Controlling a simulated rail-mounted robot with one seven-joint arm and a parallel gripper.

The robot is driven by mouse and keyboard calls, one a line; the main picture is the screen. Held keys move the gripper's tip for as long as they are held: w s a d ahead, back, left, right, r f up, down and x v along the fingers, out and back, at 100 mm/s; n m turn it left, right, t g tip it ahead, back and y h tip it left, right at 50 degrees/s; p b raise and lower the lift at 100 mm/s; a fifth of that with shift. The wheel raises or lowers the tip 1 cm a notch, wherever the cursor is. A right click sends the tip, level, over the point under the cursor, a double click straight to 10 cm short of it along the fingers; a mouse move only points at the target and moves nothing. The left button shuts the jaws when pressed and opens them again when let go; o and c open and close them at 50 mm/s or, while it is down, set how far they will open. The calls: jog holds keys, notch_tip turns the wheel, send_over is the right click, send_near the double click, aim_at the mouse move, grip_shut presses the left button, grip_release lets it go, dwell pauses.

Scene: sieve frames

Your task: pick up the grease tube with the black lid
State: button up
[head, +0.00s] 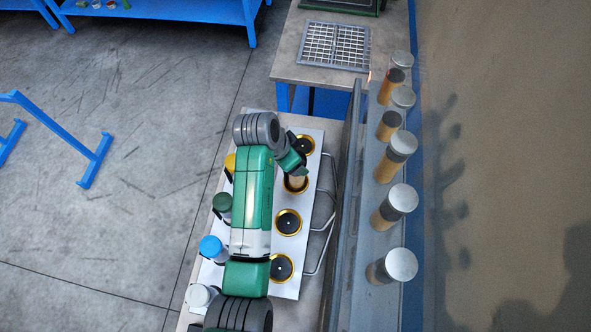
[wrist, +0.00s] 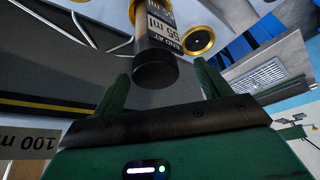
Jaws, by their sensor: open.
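The grease tube with the black lid (wrist: 155,70) shows in the wrist view, with a white label reading "END AT 55 ml". It stands in a gold ring, and its lid points toward my gripper. In the head view the tube (head: 297,184) stands in a gold-ringed hole of the white panel, its lid hidden by my gripper. My gripper (wrist: 161,88) is open, one finger to each side of the lid in the picture. I see no finger touching it. In the head view my gripper (head: 293,165) is right above the tube.
Tubes with yellow, green (head: 222,202), blue (head: 211,247) and white lids stand left of my arm. Other gold rings (head: 288,222) line the white panel (head: 287,246). Several metal-lidded jars (head: 397,200) stand on the right ledge. A metal grid (head: 336,45) lies behind.

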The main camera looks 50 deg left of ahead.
jog(key=x, duration=0.4)
jog(key=shift+s+d, duration=0.1)
jog(key=shift+d, duration=0.2)
jog(key=shift+c, duration=0.5)
jog(key=c, duration=1.4)
jog(key=shift+c, duration=0.7)
